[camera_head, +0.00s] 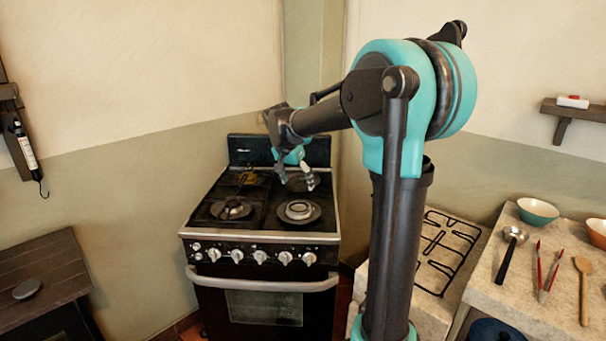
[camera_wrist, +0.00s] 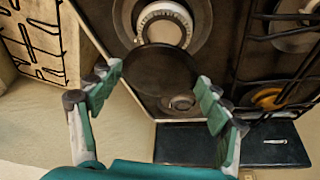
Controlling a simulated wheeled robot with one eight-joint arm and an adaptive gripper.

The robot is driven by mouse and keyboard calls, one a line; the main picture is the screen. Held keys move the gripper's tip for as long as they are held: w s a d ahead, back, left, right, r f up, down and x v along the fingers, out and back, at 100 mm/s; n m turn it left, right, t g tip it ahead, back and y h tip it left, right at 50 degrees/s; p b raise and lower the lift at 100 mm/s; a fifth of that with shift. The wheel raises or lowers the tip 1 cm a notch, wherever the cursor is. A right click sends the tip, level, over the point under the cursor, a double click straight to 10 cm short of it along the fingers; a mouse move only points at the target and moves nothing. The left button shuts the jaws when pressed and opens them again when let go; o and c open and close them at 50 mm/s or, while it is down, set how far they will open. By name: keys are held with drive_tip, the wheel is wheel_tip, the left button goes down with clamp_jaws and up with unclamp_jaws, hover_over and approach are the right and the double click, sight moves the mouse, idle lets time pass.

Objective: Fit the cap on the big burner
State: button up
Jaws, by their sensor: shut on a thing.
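My gripper (camera_wrist: 159,76) is shut on a dark round cap (camera_wrist: 158,68), a flat disc between its two fingertips. In the head view my gripper (camera_head: 293,172) is over the back right of the stove, and the cap (camera_head: 303,183) shows dark below it. The big burner (camera_head: 299,210) is at the front right of the stove, uncapped, with a pale ring. In the wrist view the big burner (camera_wrist: 165,14) is at the top, and the cap's edge overlaps the view of it. The cap is apart from the burner ring.
A smaller burner (camera_wrist: 182,103) shows partly behind the cap. A black grate (camera_wrist: 270,60) covers the stove's left half; the right half has none. Another grate (camera_head: 440,250) lies on the counter. A dark disc (camera_head: 27,289) lies on the left table. The stove's back panel (camera_head: 300,150) stands behind.

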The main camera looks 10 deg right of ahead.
drive_tip(key=shift+f, duration=3.35)
drive_tip(key=shift+f, duration=0.45)
drive_tip(key=o, duration=1.3)
drive_tip(key=shift+r, duration=3.5)
